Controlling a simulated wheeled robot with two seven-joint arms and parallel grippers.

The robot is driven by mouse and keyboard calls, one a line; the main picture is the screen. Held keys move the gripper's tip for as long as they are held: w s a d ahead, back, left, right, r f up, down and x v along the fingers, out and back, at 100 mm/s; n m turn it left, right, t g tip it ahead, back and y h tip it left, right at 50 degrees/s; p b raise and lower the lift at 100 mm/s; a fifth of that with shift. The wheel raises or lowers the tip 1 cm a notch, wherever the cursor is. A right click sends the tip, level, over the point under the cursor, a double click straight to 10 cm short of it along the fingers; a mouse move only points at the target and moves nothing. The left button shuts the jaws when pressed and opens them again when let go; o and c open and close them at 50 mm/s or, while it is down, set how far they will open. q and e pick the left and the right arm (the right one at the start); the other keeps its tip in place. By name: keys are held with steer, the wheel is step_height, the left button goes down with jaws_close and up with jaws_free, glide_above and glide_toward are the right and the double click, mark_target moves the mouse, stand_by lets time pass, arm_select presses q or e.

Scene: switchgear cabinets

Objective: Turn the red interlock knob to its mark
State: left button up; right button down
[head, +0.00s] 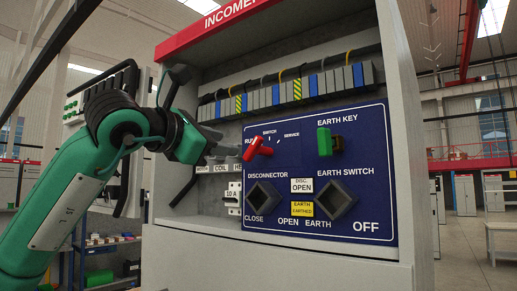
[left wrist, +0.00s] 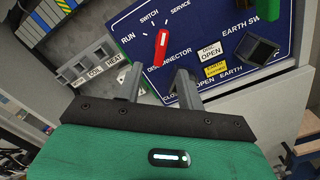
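The red interlock knob (head: 258,147) sits at the upper left of the blue panel (head: 370,185), under the labels RUN, SWITCH and SERVICE. In the left wrist view the knob (left wrist: 162,46) stands nearly upright with a pale line on it, between RUN on its left and SERVICE on its right. My left gripper (head: 228,149) is just left of the knob in the head view. In the left wrist view its two grey fingers (left wrist: 159,74) are apart, with the knob's near end in line with the gap. Contact cannot be told. My right gripper is not in view.
A green earth key (head: 328,141) sits right of the knob. Below are two dark square sockets, the disconnector (head: 263,196) and the earth switch (head: 336,198). A terminal row (head: 290,93) runs above the panel. The cabinet's side wall (head: 408,130) stands at right.

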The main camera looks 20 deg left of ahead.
mark_target(256, 150)
arm_select(q)
steer(key=p+x, duration=0.5)
steer(key=x, duration=0.6)
steer(key=shift+w+d, duration=0.1)
steer(key=shift+w, duration=0.1)
steer(key=shift+w+d+p, duration=0.2)
steer(key=shift+w+p, duration=0.25)
steer(key=shift+w, duration=0.1)
steer(key=shift+w+f, duration=0.1)
steer(key=shift+f, duration=0.05)
steer(key=shift+c, duration=0.2)
